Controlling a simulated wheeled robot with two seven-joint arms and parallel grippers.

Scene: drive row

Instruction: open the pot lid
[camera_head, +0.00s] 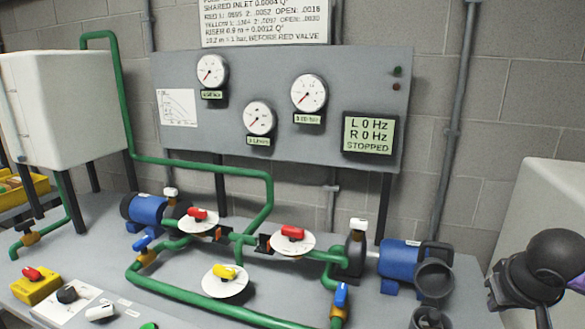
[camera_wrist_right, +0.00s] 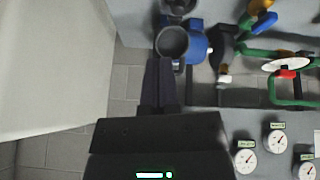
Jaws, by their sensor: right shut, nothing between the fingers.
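Beside the blue motor (camera_head: 400,262) on the right stands a dark round cup-like part (camera_head: 434,281) with a grey inside. A second dark round part (camera_head: 430,318) sits just in front of it, cut by the lower edge. I cannot tell for sure which is the pot and which its lid. The right wrist view also shows the first round part (camera_wrist_right: 172,43) and the second (camera_wrist_right: 180,5). My right gripper (camera_head: 492,290) is right of them; its fingers (camera_wrist_right: 160,64) are shut, empty, and point at the first round part. Contact cannot be told. My left gripper is out of view.
Green pipes (camera_head: 190,290) with red, yellow and blue valve handles cover the grey bench left of the motor. A gauge panel (camera_head: 280,100) stands behind; its display (camera_head: 369,134) reads STOPPED. A white tank (camera_head: 70,105) stands left, and a pale box (camera_head: 540,190) right.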

